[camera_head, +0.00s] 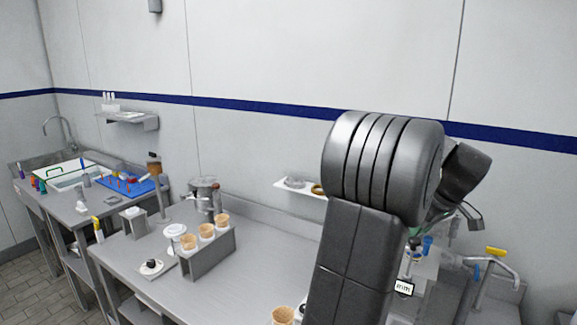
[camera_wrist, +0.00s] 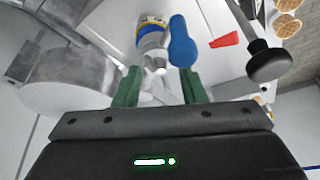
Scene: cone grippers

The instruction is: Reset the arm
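My gripper (camera_wrist: 158,78) shows in the wrist view with its two green fingers apart and nothing held between them. Beyond the fingertips are a blue handle (camera_wrist: 182,42) and a silver fitting with a yellow and blue band (camera_wrist: 152,30); I cannot tell whether the fingers touch either. In the head view my arm (camera_head: 365,235) stands raised at centre right and bends over to the right at its top. It hides most of my gripper and part of the counter behind it.
A steel counter (camera_head: 262,262) holds a block stand (camera_head: 208,254) with several cones. Another cone (camera_head: 283,316) stands near my arm. A wall shelf (camera_head: 300,188) is behind. A tap with a yellow handle (camera_head: 495,252) is at right. The counter's middle is clear.

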